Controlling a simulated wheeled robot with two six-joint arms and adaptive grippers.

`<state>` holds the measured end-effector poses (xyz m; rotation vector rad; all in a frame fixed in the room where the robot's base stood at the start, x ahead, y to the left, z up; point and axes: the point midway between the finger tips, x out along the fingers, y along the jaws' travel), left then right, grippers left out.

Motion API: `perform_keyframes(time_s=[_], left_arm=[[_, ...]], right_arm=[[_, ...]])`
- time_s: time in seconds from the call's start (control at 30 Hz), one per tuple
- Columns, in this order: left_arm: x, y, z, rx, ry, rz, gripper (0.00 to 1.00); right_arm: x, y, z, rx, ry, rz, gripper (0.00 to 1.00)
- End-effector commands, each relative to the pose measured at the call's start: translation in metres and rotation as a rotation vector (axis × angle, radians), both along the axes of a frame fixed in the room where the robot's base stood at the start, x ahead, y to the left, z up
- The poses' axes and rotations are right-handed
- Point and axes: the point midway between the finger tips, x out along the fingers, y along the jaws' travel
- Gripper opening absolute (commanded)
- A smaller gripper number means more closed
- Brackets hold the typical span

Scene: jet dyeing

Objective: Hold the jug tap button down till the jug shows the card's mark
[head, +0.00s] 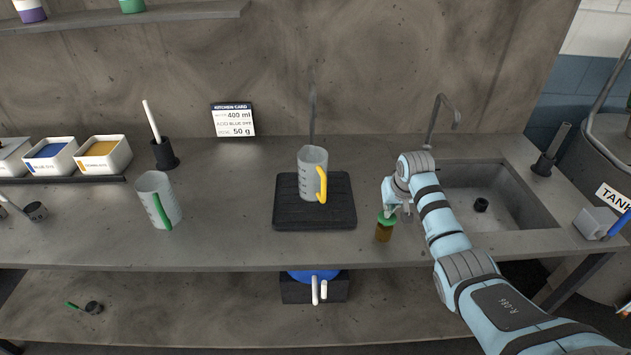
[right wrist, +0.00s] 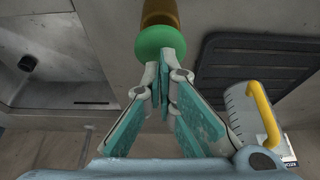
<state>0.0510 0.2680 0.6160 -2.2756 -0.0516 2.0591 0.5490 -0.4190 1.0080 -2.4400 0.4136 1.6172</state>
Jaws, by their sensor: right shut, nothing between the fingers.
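The jug (head: 310,176) is clear with a yellow handle on its right and stands upright on a black ribbed mat (head: 285,212), below a thin tap (head: 312,110). It also shows in the right wrist view (right wrist: 239,112). I cannot make out a water level in it. The tap button (head: 386,219) has a green cap on a brown-amber post, right of the mat. My right gripper (head: 393,208) is shut and empty, its fingertips at the green cap (right wrist: 160,43); whether they press it I cannot tell. The card (head: 233,119) reads 400 ml, blue dye, 50 g. My left gripper is out of view.
A second jug with a green handle (head: 158,200) stands left of the mat. Dye bins (head: 104,155) line the far left, near a black holder (head: 165,154) with a white stick. A sink (head: 500,190) lies right of my arm. Shelves run above and below.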

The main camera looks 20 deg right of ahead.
Motion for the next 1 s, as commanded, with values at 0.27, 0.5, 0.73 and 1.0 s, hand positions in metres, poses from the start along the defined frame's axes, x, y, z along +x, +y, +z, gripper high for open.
perform_keyframes(time_s=[0.27, 0.5, 0.73, 1.0], left_arm=[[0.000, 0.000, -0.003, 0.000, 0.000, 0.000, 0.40], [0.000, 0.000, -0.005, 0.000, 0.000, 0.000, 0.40], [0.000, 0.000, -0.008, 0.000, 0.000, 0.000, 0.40], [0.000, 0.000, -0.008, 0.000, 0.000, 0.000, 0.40]], right_arm=[[0.000, 0.000, -0.008, 0.000, 0.001, 0.000, 0.00], [0.000, 0.000, -0.014, 0.000, 0.001, 0.001, 0.00], [-0.001, 0.000, -0.020, 0.001, 0.003, 0.000, 0.00], [-0.001, 0.000, -0.022, 0.000, 0.004, 0.000, 0.00]])
